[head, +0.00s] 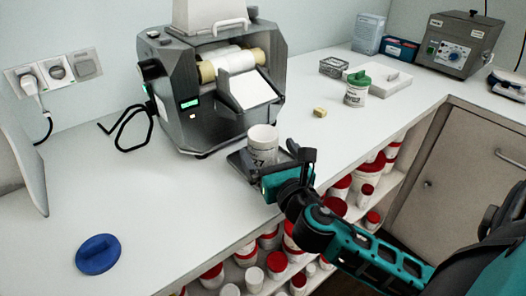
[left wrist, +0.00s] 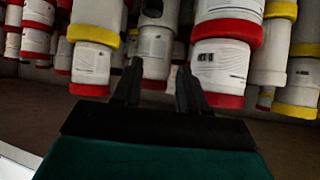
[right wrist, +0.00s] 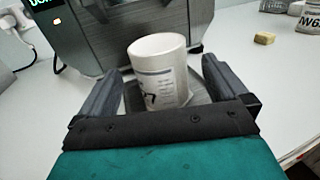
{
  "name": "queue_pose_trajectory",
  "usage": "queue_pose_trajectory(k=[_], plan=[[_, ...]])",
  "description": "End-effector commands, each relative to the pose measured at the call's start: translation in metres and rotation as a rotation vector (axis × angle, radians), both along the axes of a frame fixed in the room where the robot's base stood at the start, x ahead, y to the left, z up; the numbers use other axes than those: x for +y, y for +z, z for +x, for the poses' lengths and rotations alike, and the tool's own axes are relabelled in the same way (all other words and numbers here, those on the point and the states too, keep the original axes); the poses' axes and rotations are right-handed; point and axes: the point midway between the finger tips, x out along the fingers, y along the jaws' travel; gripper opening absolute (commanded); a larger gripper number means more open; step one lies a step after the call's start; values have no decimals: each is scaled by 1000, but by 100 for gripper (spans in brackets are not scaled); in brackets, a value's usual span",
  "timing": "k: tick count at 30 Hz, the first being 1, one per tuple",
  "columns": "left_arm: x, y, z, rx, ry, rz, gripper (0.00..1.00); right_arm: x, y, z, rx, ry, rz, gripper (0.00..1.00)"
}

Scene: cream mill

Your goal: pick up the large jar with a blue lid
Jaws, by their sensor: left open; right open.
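A white jar (head: 263,139) with a grey label marked "27" stands upright at the counter's front edge, before the mill. It shows no blue lid; its top is pale. My right gripper (head: 266,166) is open around it, one finger on each side. In the right wrist view, the jar (right wrist: 158,62) stands between the spread fingers of the right gripper (right wrist: 161,72), with gaps visible. A blue round lid-like piece (head: 98,254) with a raised grip lies on the counter at lower left. My left gripper (left wrist: 158,66) is open and empty, facing shelved jars.
The grey roller mill (head: 190,125) stands close behind the jar. Red-lidded jars (head: 293,238) fill the shelves below. The counter's left part is mostly clear.

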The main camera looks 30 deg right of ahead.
Motion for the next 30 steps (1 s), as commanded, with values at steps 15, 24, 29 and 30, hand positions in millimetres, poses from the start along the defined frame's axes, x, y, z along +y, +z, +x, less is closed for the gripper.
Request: queue_pose_trajectory(k=[15, 24, 29, 30], plan=[[1, 4, 5, -10, 3, 1, 43, -5, -1, 22, 2, 1, 0, 95], [1, 3, 5, -10, 3, 1, 43, -5, -1, 22, 1, 1, 0, 66], [1, 3, 4, -8, 3, 2, 43, -5, -1, 22, 1, 1, 0, 51], [1, 2, 3, -6, 3, 1, 43, -5, -1, 22, 1, 1, 0, 47]])
